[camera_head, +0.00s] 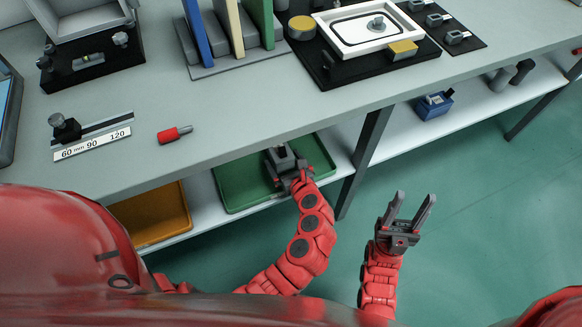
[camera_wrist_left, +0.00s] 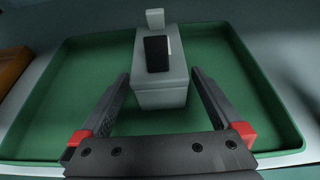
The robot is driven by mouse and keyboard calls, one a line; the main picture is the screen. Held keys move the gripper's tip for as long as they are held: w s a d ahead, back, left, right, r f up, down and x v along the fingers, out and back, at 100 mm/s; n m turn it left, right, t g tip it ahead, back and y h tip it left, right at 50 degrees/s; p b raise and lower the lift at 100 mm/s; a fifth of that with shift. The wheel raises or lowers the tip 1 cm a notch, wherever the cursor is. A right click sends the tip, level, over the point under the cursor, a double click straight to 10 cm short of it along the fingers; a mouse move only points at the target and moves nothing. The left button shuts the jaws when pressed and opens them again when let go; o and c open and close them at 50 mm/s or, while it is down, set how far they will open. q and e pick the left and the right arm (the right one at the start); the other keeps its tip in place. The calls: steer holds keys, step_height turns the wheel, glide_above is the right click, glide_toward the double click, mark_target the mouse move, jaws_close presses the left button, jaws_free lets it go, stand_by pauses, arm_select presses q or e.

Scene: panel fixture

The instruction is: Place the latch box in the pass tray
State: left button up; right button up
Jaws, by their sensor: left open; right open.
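My left gripper (camera_wrist_left: 160,98) is open, with one finger on each side of the box's near end and gaps visible beside both fingers. In the head view my left gripper (camera_head: 287,174) reaches under the bench top. My right gripper (camera_head: 410,208) is open and empty over the floor.
The bench top (camera_head: 250,110) overhangs the lower shelf (camera_head: 400,128). An orange tray (camera_head: 154,214) stands left of the green one. A dark bench leg (camera_head: 364,160) rises just right of the green tray. A blue box (camera_head: 433,105) sits farther right on the shelf.

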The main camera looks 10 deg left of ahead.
arm_select(q)
steer(key=p+v, duration=0.1)
steer(key=v, duration=0.6)
steer(key=shift+s+d+r+p, duration=0.1)
steer(key=shift+s+d+p, duration=0.05)
steer(key=shift+p, duration=0.2)
